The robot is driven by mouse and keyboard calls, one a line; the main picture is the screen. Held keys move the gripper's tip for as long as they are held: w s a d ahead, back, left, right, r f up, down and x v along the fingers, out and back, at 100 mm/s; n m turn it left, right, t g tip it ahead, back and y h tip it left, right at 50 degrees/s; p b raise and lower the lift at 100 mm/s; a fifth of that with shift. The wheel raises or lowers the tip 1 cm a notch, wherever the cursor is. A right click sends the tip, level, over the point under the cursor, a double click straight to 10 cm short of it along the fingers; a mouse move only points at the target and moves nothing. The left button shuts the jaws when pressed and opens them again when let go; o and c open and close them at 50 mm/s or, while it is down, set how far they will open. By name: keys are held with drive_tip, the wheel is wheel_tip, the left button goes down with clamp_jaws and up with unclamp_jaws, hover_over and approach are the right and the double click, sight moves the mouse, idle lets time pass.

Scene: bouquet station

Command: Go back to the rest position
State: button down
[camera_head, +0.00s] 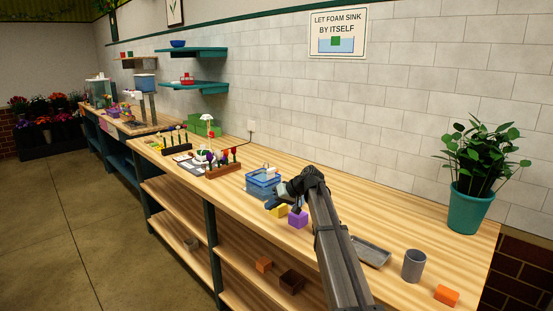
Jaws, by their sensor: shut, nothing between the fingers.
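My arm reaches in from the bottom of the head view over the wooden counter (440,248). My gripper (272,203) is at its far end, dark and small in the picture. It hangs over the counter beside a blue basin (262,180), above a yellow block (279,211) and a purple block (298,219). The gripper is shut and empty. Whether it touches the yellow block I cannot tell. Part of the counter behind my arm is hidden.
A grey tray (371,252), a grey cup (413,265), an orange block (446,295) and a potted plant (470,200) stand to the right. A wooden rack with flowers (223,170) stands left of the basin. The tiled wall (300,110) runs behind.

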drive_tip(key=s+a+f+m+g+y, duration=0.1)
drive_tip(key=s+a+f, duration=0.5)
drive_tip(key=f, duration=0.3)
drive_tip(key=s+a+f+g, duration=0.1)
drive_tip(key=s+a+f, duration=0.5)
drive_tip(key=f, duration=0.4)
drive_tip(key=s+a+f+m+g+y, duration=0.1)
drive_tip(key=s+a+f+g, duration=0.1)
drive_tip(key=s+a+f, duration=0.6)
drive_tip(key=s+a+f+m+g, duration=0.1)
drive_tip(key=s+f+m+g, duration=0.25)
drive_tip(key=s+f, duration=2.15)
drive_tip(key=s+d+f+m+h, duration=0.2)
drive_tip(key=s+d+f+h, duration=0.15)
drive_tip(key=s+d, duration=0.7)
drive_tip(key=s+d+g+h, duration=0.1)
drive_tip(key=s+d, duration=0.3)
drive_tip(key=d, duration=0.5)
drive_tip(key=s+d+f+n+h, duration=0.1)
drive_tip(key=s+d+h, duration=0.3)
drive_tip(key=d, duration=0.6)
drive_tip(key=s+d+n+g+h, duration=0.1)
drive_tip(key=s+d+h, duration=0.1)
drive_tip(key=s+d, duration=0.4)
drive_tip(key=d, duration=0.4)
drive_tip(key=shift+d+f+g, duration=0.15)
drive_tip(key=shift+d+g, duration=0.1)
drive_tip(key=shift+g, duration=0.1)
